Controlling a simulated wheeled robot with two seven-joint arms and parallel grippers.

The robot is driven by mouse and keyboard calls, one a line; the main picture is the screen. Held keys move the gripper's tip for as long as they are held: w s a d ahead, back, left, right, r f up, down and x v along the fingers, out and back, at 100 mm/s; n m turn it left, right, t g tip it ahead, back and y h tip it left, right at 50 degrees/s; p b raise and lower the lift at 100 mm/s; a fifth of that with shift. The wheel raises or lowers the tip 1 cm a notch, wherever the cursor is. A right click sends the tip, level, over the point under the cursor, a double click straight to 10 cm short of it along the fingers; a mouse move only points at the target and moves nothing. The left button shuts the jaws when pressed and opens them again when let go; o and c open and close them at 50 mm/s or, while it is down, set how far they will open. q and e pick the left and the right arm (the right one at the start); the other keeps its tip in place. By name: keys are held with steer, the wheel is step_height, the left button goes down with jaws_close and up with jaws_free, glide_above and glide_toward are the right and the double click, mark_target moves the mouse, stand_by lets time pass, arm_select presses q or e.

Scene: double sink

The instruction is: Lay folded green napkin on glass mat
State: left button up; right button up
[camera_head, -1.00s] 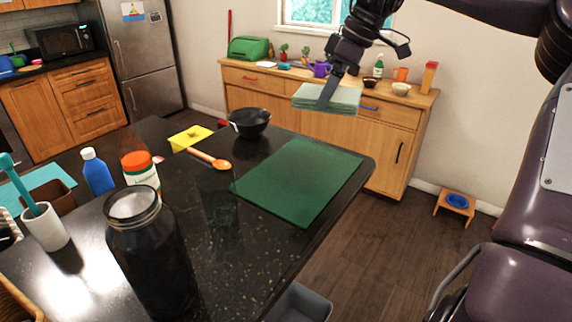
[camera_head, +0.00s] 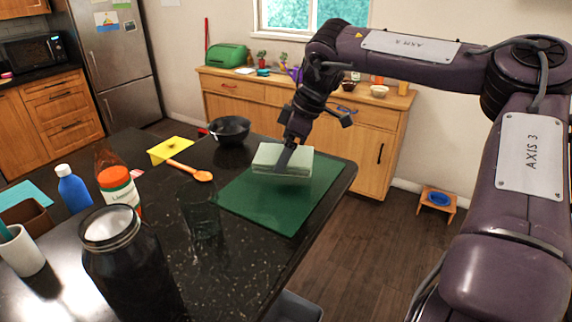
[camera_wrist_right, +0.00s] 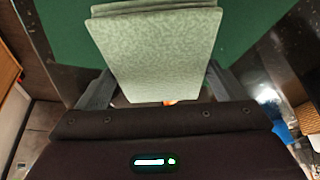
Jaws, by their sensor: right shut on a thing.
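The folded green napkin (camera_head: 297,163) is a pale green, layered rectangle. My right gripper (camera_head: 283,166) is shut on it and holds it over the far part of the dark green glass mat (camera_head: 275,205). I cannot tell whether the napkin's underside touches the mat. In the right wrist view the napkin (camera_wrist_right: 155,50) lies between the two fingers, with the green mat (camera_wrist_right: 255,22) behind it. The mat lies flat on the black counter. My left gripper is not in view.
A drinking glass (camera_head: 203,215) stands just left of the mat. A black bowl (camera_head: 229,130), an orange spoon (camera_head: 190,171) and a yellow cloth (camera_head: 168,149) lie farther left. A large dark jar (camera_head: 125,265) stands in front. The counter's right edge runs beside the mat.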

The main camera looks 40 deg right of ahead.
mark_target(286, 180)
step_height(286, 180, down, 4)
steer(key=shift+f+p, duration=0.25)
steer(key=shift+p, duration=0.2)
steer(key=shift+f, duration=0.25)
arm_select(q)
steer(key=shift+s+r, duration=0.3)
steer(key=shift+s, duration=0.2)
arm_select(e)
steer(key=o, duration=0.7)
steer(key=shift+r, duration=0.25)
steer(key=shift+d+r, duration=0.1)
steer(key=shift+r, duration=0.2)
arm_select(q)
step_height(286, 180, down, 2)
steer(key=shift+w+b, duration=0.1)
steer(key=shift+b, duration=1.05)
arm_select(e)
steer(key=v, duration=1.1)
steer(key=shift+s+r, duration=0.1)
